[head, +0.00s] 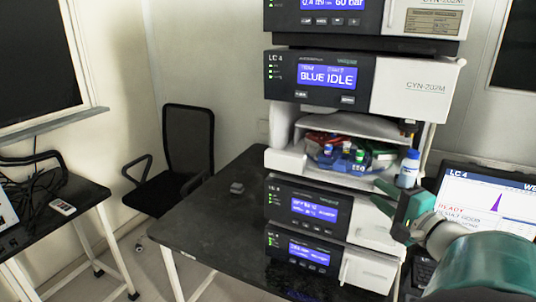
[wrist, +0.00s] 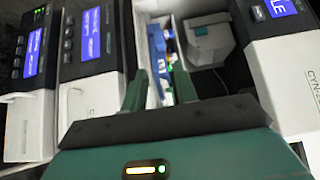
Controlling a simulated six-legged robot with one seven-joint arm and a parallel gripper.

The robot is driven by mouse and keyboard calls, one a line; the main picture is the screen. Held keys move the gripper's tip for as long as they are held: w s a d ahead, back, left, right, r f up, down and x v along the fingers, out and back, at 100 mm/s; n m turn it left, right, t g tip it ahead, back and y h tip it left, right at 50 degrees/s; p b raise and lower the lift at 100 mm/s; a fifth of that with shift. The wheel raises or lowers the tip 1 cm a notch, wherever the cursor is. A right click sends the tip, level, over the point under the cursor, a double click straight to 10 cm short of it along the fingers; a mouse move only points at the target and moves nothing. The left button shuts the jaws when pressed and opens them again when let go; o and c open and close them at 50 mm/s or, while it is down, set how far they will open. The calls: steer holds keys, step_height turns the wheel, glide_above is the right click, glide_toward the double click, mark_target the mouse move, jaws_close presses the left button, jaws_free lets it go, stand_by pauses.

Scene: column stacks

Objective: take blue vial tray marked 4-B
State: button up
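A blue vial tray (head: 328,160) with coloured vial caps sits in the open compartment of the instrument stack, beside red and green pieces. Its 4-B mark cannot be read. In the wrist view the blue tray (wrist: 157,48) shows edge-on beyond the gap between my fingers. My gripper (head: 380,193) is at the right front of the stack, just below and right of the compartment opening. In the wrist view my gripper (wrist: 160,86) is open, with its two green fingers apart and no object held. The tray's far part is hidden inside the compartment.
A white bottle with a blue cap (head: 408,168) stands at the compartment's right, close to my gripper. Instrument modules sit above (head: 330,78) and below (head: 315,208). A laptop (head: 485,205) is at the right. The black table (head: 215,215) has free room left of the stack.

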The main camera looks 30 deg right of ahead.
glide_toward(340, 168)
steer(key=w, duration=0.1)
steer(key=w+d, duration=0.1)
steer(key=w, duration=0.1)
steer(key=shift+w, duration=0.25)
steer(key=shift+w+a, duration=0.2)
steer(key=shift+w, duration=2.8)
jaws_close()
